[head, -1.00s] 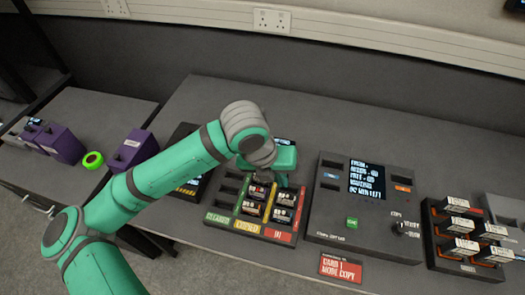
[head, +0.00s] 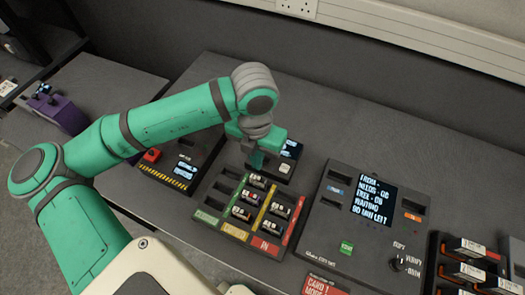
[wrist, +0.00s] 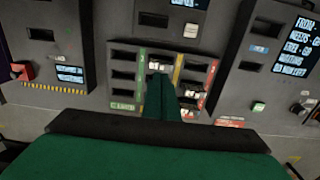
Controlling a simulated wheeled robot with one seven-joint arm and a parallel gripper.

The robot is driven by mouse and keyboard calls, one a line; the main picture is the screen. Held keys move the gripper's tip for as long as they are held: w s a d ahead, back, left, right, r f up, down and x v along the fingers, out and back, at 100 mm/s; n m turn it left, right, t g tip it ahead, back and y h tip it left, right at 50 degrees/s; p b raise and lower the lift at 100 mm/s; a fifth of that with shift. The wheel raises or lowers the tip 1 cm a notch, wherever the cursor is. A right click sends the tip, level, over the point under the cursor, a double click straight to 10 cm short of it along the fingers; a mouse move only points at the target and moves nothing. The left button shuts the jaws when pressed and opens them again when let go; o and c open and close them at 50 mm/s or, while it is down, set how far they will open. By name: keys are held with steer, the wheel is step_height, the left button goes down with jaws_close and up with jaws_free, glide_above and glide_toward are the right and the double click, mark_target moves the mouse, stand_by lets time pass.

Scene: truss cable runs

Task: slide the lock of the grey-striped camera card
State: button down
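Several small camera cards sit in the slotted tray (head: 206,216), which has green, yellow and red lanes. One card (head: 257,181) is in the back of the middle column, and another card (head: 280,210) is in the right column. The stripe colours and the locks are too small to tell, so I cannot pick out the grey-striped one. My gripper (head: 257,160) points down just behind the tray's back row, with its fingers together. In the wrist view its fingers (wrist: 163,92) overlap the tray's middle, just in front of a pale-topped card (wrist: 158,66). I see nothing held.
A console with a screen (head: 370,201), green button and knob stands right of the tray. A small device (head: 286,163) stands behind the tray. A hazard-striped box with a red button (head: 151,155) is at left. A card rack (head: 441,262) is at far right.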

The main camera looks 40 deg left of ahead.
glide_above(258, 178)
step_height(258, 178, down, 4)
steer(key=shift+f, duration=0.15)
steer(key=shift+a+f, duration=0.1)
steer(key=shift+f, duration=0.5)
steer(key=shift+f, duration=0.45)
stand_by(2.2)
steer(key=shift+r, duration=0.15)
steer(key=shift+s+a, duration=0.1)
steer(key=shift+a, duration=0.3)
stand_by(0.6)
stand_by(0.6)
stand_by(0.4)
steer(key=shift+a, duration=0.2)
stand_by(0.5)
stand_by(0.5)
